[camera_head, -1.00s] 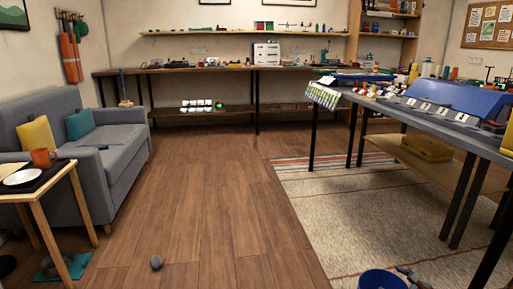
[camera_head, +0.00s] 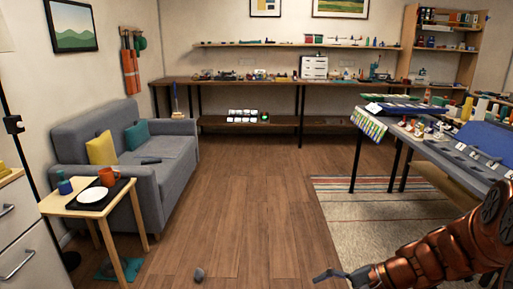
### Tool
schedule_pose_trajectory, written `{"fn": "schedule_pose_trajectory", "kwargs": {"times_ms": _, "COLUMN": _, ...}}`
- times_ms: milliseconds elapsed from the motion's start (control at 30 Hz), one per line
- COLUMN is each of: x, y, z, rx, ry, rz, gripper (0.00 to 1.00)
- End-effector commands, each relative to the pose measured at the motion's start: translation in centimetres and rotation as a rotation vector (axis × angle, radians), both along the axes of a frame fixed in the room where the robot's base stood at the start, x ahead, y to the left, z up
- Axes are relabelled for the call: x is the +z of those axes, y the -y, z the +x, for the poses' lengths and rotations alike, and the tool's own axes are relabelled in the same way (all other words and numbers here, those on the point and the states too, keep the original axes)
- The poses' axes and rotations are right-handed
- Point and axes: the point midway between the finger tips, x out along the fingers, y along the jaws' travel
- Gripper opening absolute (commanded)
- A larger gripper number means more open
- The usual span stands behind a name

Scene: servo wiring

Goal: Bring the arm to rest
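My copper-coloured arm (camera_head: 440,255) reaches in from the lower right corner, in front of the rug and the right-hand table. My gripper (camera_head: 338,275) is at its left end, low in the picture above the floor near the rug's left edge. A thin grey-blue finger points left. The rest of the gripper is small and partly cut off by the bottom edge, so I cannot tell how far the fingers are apart. I see nothing held in it.
A workbench (camera_head: 368,125) stands at right, over a striped rug (camera_head: 345,200). A grey sofa (camera_head: 175,190) and a small wooden table (camera_head: 75,205) are at left. A dark stone-like object (camera_head: 199,274) lies on the floor. The middle wooden floor (camera_head: 250,190) is clear.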

Motion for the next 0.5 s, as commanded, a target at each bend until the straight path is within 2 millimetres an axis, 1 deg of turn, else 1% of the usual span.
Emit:
{"fn": "schedule_pose_trajectory", "kwargs": {"times_ms": 33, "x": 2.6, "y": -1.2, "z": -1.3, "rx": 0.06, "ry": 0.004, "rz": -0.035, "gripper": 0.84}}
{"fn": "schedule_pose_trajectory", "kwargs": {"times_ms": 200, "x": 6.8, "y": -3.4, "z": -6.0, "rx": 0.246, "ry": 0.007, "rz": -0.155, "gripper": 0.84}}
{"fn": "schedule_pose_trajectory", "kwargs": {"times_ms": 300, "x": 9.1, "y": -4.1, "z": -8.7, "rx": 0.351, "ry": 0.009, "rz": -0.229, "gripper": 0.84}}
{"fn": "schedule_pose_trajectory", "kwargs": {"times_ms": 400, "x": 11.4, "y": -4.4, "z": -11.5, "rx": 0.451, "ry": 0.013, "rz": -0.304, "gripper": 0.84}}
{"fn": "schedule_pose_trajectory", "kwargs": {"times_ms": 500, "x": 13.7, "y": -4.3, "z": -14.0, "rx": 0.543, "ry": 0.019, "rz": -0.382, "gripper": 0.84}}
